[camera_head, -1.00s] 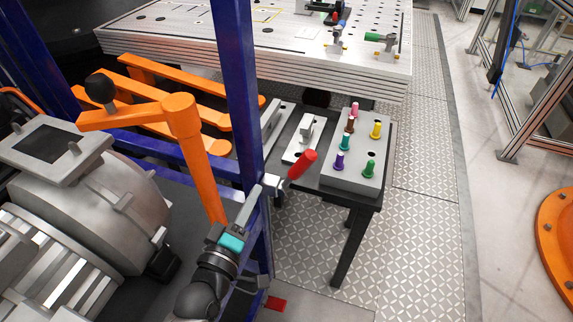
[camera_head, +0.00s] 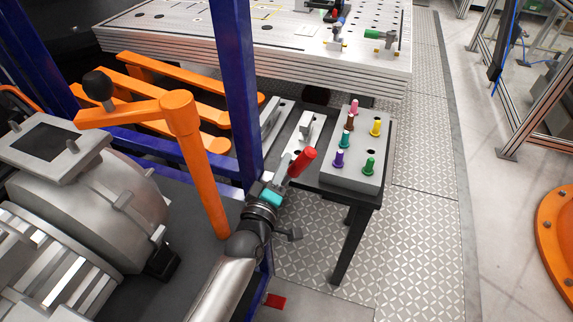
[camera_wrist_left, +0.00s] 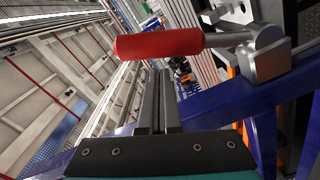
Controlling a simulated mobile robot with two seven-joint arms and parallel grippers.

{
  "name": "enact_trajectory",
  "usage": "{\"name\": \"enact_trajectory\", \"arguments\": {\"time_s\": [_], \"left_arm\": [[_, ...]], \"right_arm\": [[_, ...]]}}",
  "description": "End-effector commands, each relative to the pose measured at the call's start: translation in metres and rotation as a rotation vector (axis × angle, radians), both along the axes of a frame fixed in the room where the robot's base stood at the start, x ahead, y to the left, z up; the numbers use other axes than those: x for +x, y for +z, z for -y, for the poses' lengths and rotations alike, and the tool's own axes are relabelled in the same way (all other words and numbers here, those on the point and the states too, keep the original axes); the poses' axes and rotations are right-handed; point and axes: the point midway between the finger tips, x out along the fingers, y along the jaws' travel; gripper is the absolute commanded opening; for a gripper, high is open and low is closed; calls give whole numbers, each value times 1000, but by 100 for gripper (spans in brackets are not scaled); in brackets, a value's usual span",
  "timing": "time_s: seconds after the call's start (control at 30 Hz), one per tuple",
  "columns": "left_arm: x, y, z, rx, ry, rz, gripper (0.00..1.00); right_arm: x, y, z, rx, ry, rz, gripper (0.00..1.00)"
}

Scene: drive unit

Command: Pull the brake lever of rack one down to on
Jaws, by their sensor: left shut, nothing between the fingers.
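The brake lever has a red cylindrical handle (camera_head: 302,161) beside the blue rack post, and the handle slants up to the right. In the left wrist view the red handle (camera_wrist_left: 160,43) lies across the picture beyond my fingertips, joined by a metal rod to a grey pivot block (camera_wrist_left: 266,54). My left gripper (camera_head: 273,186) is close to the lever, in front of and below the handle. Its two fingers (camera_wrist_left: 158,74) are shut with nothing between them. Contact with the handle cannot be told. My right gripper is not in view.
The blue rack post (camera_head: 236,90) stands close to my left gripper. An orange arm (camera_head: 205,175) stands left of it. A dark table (camera_head: 366,201) with a grey peg block (camera_head: 350,180) is close on the right. Patterned floor (camera_head: 425,230) is clear further right.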

Motion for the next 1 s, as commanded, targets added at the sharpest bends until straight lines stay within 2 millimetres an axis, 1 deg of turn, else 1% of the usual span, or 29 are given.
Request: {"name": "enact_trajectory", "arguments": {"time_s": [0.13, 0.53, 1.0], "left_arm": [[0, -3, 6, 0, 0, 1, 0], [-1, -3, 7, 4, 1, 3, 0], [-3, -5, 15, 80, 0, 27, 0]], "right_arm": [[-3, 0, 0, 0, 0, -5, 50], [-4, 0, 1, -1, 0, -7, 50], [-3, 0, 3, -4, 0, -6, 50]]}}
